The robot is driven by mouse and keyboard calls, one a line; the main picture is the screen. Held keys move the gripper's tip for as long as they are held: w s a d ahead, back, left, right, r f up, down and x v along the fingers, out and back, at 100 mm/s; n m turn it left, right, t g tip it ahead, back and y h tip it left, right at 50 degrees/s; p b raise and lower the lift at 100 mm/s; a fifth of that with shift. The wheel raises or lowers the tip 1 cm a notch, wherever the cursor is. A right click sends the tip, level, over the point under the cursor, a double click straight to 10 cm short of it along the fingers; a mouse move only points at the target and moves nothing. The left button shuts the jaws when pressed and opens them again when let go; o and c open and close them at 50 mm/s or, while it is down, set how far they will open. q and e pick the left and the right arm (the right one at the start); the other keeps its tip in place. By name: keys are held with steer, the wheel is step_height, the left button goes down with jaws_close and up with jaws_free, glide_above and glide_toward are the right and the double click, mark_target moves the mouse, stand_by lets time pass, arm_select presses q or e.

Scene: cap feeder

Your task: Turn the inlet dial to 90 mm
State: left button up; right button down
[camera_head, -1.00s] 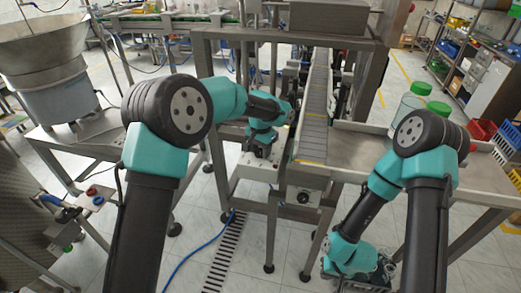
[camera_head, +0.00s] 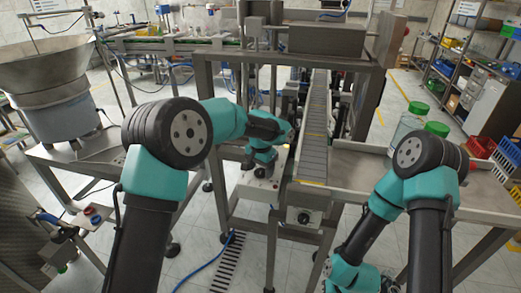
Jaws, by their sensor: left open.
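A black round dial (camera_head: 303,217) sits on the front of a small grey box at the near end of the conveyor. Its scale is too small to read, and I cannot tell whether it is the inlet dial. My left gripper (camera_head: 261,173) is open, pointing down just above a pale panel (camera_head: 254,191) left of the conveyor. The wrist hides much of its fingers, and I cannot tell whether they touch anything there. My right arm reaches down to the bottom edge, where its gripper is out of the picture.
The grey conveyor (camera_head: 314,155) runs away from me, with a steel frame (camera_head: 221,124) around it. A steel table (camera_head: 365,164) is on its right, with green-lidded jars (camera_head: 413,118). A metal hopper (camera_head: 48,66) stands at the far left.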

mark_target(260, 171)
arm_select(q)
step_height(260, 171, up, 17)
stand_by(0.5)
